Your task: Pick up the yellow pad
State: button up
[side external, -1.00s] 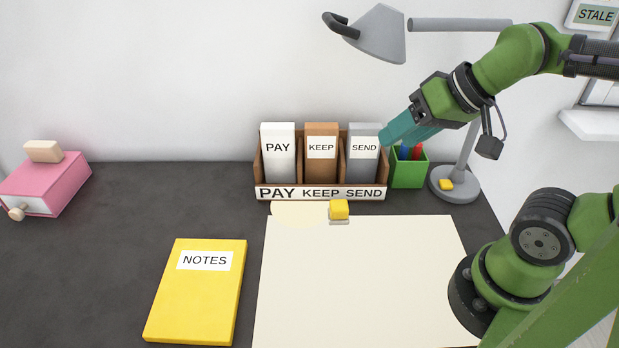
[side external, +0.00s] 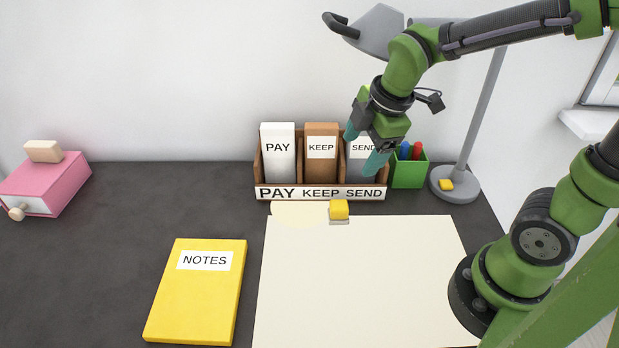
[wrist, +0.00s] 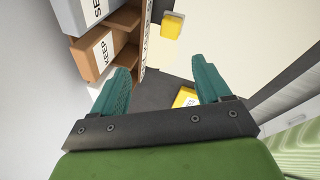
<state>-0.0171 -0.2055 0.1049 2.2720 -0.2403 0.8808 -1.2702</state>
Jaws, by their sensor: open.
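The yellow pad (side external: 197,300), with a white NOTES label, lies flat on the dark desk at the front, left of the cream sheet. In the wrist view a small part of a yellow thing, probably the pad (wrist: 184,97), shows between my fingers, mostly hidden by the gripper. My gripper (side external: 362,148) is open and empty, with teal fingers pointing down. It is in front of the SEND slot of the organizer, above and to the right of the pad and well apart from it. My open fingers also show in the wrist view (wrist: 160,68).
A wooden organizer (side external: 320,193) holds PAY, KEEP and SEND files. A small yellow block (side external: 339,209) sits at the back edge of the cream sheet (side external: 360,285). A green pen cup (side external: 408,172), a lamp (side external: 456,188) and a pink box (side external: 45,185) stand around. Desk left of the pad is clear.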

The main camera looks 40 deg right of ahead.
aim_at(339, 205)
jog(key=w+f+n+g, duration=0.1)
jog(key=f+n, duration=0.2)
jog(key=n, duration=0.1)
jog(key=w+f+n+g, duration=0.1)
jog(key=f+n, duration=0.2)
jog(key=n, duration=0.2)
jog(key=w+a+f+n+g, duration=0.1)
jog(key=f+n, duration=0.2)
jog(key=n, duration=0.1)
jog(key=shift+w+f, duration=0.35)
jog(key=shift+f, duration=0.05)
jog(key=shift+f+n+g, duration=0.3)
jog(key=shift+f+n, duration=0.2)
jog(key=shift+f, duration=0.05)
notch_tip(339, 205, down, 7)
jog(key=shift+f, duration=0.1)
jog(key=shift+c, duration=0.2)
jog(key=c, duration=1)
jog(key=shift+r, duration=0.2)
